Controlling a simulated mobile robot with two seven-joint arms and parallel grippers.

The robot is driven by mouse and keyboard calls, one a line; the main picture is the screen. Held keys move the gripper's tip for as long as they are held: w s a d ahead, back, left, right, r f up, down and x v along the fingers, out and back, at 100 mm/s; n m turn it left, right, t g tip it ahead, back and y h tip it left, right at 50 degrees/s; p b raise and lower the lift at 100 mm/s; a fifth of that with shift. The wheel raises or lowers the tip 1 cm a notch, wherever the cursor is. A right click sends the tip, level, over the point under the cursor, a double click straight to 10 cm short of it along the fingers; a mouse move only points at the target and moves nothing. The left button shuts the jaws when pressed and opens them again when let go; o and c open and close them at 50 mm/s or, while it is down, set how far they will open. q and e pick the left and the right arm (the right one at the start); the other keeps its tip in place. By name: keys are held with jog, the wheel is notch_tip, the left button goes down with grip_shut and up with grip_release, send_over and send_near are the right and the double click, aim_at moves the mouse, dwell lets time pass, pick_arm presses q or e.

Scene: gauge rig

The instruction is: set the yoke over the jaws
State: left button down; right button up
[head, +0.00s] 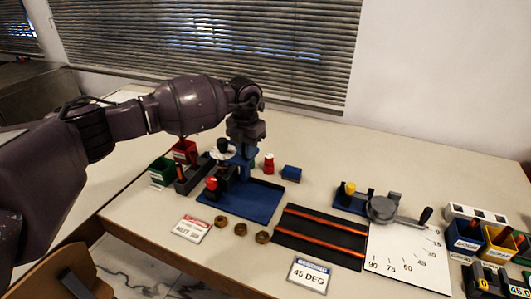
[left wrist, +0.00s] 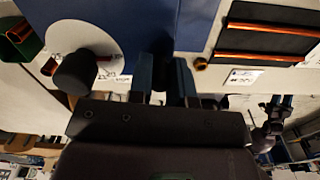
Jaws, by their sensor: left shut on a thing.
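My left gripper (head: 246,143) points down over the blue base plate (head: 256,204), shut on what looks like the yoke. The yoke's white disc (head: 217,154) and black knob show just left of the fingers; in the left wrist view the white disc (left wrist: 60,45) and black knob (left wrist: 75,72) lie left of the fingertips (left wrist: 164,75). The grasp itself is largely hidden. The dark jaws (head: 226,186), with a red knob (head: 211,183), stand on the plate's left part below the disc. Contact between yoke and jaws cannot be told. My right gripper is not in view.
Green and red bins (head: 162,171) stand left of the plate. A red piece (head: 269,163) and blue block (head: 291,173) lie behind it. Brass nuts (head: 240,229) and signs lie in front. A black mat (head: 319,250) with copper tubes and a lever bender (head: 383,209) are to the right.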

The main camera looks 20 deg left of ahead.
pick_arm(q)
jog(key=shift+a, duration=0.7)
jog(key=c, duration=1.3)
grip_release()
jog(key=shift+a, duration=0.1)
jog(key=shift+c, duration=0.2)
jog(key=shift+o, duration=1.4)
jog(key=shift+a, duration=0.1)
jog(key=shift+r, duration=0.1)
